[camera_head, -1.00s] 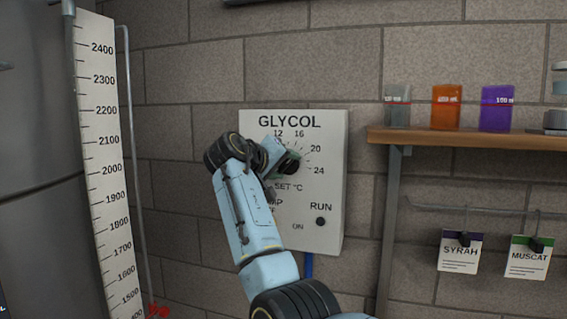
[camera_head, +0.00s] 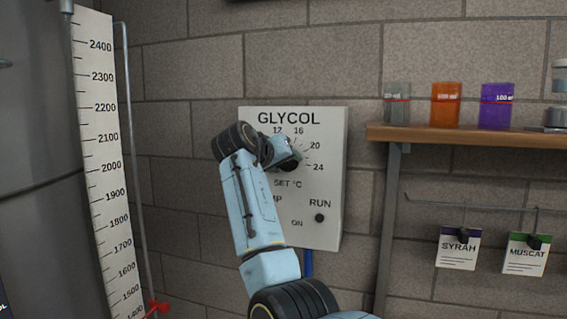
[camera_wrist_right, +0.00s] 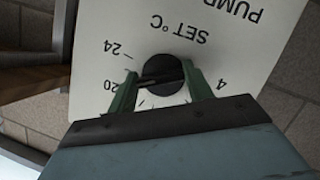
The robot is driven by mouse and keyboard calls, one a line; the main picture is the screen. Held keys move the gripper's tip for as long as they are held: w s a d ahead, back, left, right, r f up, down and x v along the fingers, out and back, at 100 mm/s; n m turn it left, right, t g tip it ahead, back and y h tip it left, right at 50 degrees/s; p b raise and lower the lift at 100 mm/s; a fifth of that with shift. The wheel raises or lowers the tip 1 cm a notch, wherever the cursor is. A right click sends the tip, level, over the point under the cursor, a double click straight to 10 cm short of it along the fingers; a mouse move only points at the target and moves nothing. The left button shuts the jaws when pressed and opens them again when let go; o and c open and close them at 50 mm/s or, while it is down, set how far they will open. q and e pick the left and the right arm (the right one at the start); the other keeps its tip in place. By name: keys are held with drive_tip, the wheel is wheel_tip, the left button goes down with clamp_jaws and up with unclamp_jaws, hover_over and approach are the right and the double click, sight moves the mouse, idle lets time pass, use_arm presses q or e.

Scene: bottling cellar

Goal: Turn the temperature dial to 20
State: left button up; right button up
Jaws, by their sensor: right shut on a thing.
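The temperature dial (camera_wrist_right: 162,76) is a round black knob on the white GLYCOL panel (camera_head: 332,135). My right gripper (camera_wrist_right: 162,78) is shut on the dial, one green finger on each side of it in the right wrist view. In the head view my right gripper (camera_head: 290,158) covers most of the dial and part of its scale. The marks 12, 16, 20 and 24 show around it. In the wrist view the scale is upside down, with 24 and 20 left of the dial. I cannot tell which mark the dial points to. My left gripper is out of view.
The RUN knob (camera_head: 320,218) sits low on the panel. A wooden shelf (camera_head: 470,136) with coloured beakers is at right, above hanging SYRAH (camera_head: 457,258) and MUSCAT (camera_head: 526,262) tags. A tall level scale (camera_head: 105,180) stands at left beside a steel tank (camera_head: 35,150).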

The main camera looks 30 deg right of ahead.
drive_tip(key=o, duration=1)
drive_tip(key=shift+a, duration=0.1)
drive_tip(key=b+v, duration=0.3)
drive_tip(key=v, duration=1)
drive_tip(key=shift+s+a+r, duration=0.1)
